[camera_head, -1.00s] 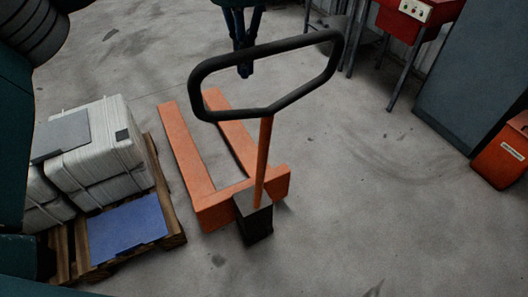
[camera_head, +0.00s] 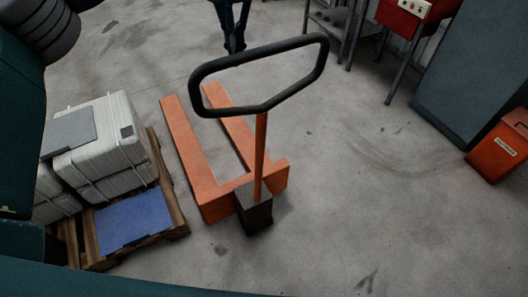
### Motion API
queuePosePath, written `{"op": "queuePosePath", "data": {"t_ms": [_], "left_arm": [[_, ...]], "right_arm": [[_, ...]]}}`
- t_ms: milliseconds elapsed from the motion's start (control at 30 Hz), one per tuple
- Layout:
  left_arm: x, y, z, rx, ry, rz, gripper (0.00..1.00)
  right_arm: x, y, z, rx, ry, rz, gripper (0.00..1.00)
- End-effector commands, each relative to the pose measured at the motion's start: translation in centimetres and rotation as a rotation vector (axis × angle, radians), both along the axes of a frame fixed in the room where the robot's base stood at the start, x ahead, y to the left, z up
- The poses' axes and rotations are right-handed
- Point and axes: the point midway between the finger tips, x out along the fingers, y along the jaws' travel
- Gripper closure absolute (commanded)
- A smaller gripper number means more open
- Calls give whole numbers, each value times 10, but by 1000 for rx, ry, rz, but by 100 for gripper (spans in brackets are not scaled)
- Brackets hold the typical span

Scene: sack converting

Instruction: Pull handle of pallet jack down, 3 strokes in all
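The pallet jack stands on the floor in the middle of the head view, with two orange forks (camera_head: 190,145) pointing away from me. Its handle (camera_head: 257,52) is a black loop on an orange shaft (camera_head: 260,155) that rises from a dark block (camera_head: 256,212) at the jack's near end. The handle stands raised, and no gripper touches it. Dark teal and ribbed black parts of my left arm fill the left edge. I cannot make out my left gripper's fingers there. My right gripper is out of view.
A wooden pallet (camera_head: 165,185) left of the jack carries strapped white bundles (camera_head: 103,150) and a blue sheet (camera_head: 132,221). A person's legs (camera_head: 232,25) show at the top. A red machine (camera_head: 398,14), a grey cabinet (camera_head: 465,70) and an orange box (camera_head: 500,150) stand right. Floor right of the jack is clear.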

Motion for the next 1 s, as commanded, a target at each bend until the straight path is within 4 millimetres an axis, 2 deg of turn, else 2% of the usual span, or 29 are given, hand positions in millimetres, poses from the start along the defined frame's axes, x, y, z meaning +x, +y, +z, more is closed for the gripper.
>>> {"op": "queuePosePath", "data": {"t_ms": [33,100,900,1000], "left_arm": [[0,0,10,0,0,0,100],[0,0,17,0,0,0,100],[0,0,97,0,0,-1,100],[0,0,101,1,1,-1,100]], "right_arm": [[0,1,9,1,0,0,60],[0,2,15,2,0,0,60],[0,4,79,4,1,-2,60],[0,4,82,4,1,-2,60]]}}
